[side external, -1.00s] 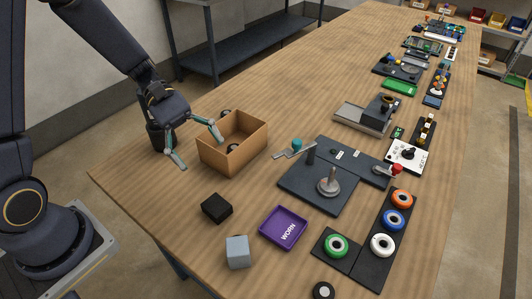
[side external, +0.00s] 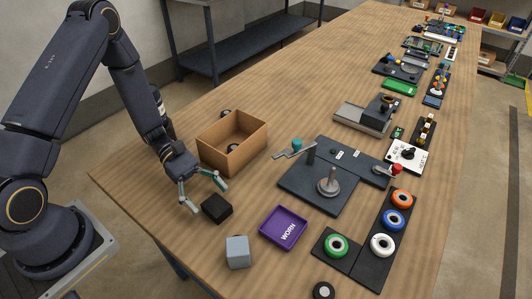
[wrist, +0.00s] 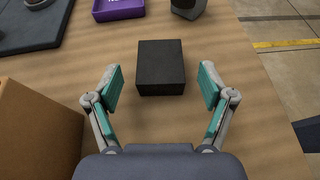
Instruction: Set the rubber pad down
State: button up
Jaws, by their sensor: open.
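A black block (side external: 216,208), which may be the rubber pad, lies on the wooden table; no other pad is clearly marked as one. My gripper (side external: 208,197) is open and empty, low over the table just beside the block on its robot side. In the wrist view the block (wrist: 161,68) sits ahead of my gripper (wrist: 161,90), centred between the two fingers, with gaps on both sides. The fingertips reach about its near edge and do not appear to touch it.
An open cardboard box (side external: 232,156) stands close behind my gripper. A purple tray marked WORN (side external: 283,228) and a grey block (side external: 237,252) lie nearby. A dark plate (side external: 318,203) carries a post and a lever. Bare table lies between block and tray.

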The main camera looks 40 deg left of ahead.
jog(key=shift+x, duration=1.45)
jog(key=c, duration=1.4)
jog(key=w+r+n+t, duration=0.2)
jog(key=w+r, duration=0.1)
jog(key=r, duration=0.5)
jog(key=w+r+n+t, duration=0.2)
jog(key=w+r, duration=0.1)
jog(key=r, duration=0.6)
jog(key=w+a+r+n+t+y, duration=0.6)
jog(key=w+a+r+n+t, duration=0.1)
jog(key=w+n+t, duration=0.15)
jog(key=m+g+h, duration=0.6)
jog(key=m+g, duration=0.7)
send_over(215, 204)
jog(key=shift+n+t, duration=0.25)
notch_tip(215, 204, down, 13)
jog(key=shift+w+f, duration=0.1)
jog(key=shift+f, duration=0.4)
